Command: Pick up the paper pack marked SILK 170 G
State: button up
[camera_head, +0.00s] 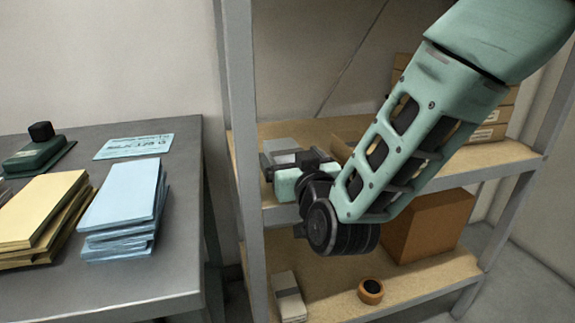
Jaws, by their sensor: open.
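My gripper (267,167) is over the upper shelf (388,165) at its left end, near the front post. Its dark fingers are open, and I see nothing held between them. A pale grey-white pack (281,145) lies on that shelf just behind the gripper, which partly hides it. Another pale pack (284,280) with a grey band lies on the lower shelf at the left. I cannot read SILK 170 G on either pack, so I cannot tell which one is meant.
A grey table (180,228) at left holds blue paper stacks (122,195), yellow paper stacks (40,208), a blue printed card (134,146) and a green device (36,155). The lower shelf (330,297) holds a brown box (432,222) and a tape roll (370,290). Posts frame the shelves.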

jog(key=shift+w, duration=0.15)
jog(key=c, duration=1.3)
jog(key=shift+r, duration=0.1)
jog(key=shift+c, duration=0.2)
jog(key=shift+r, duration=0.1)
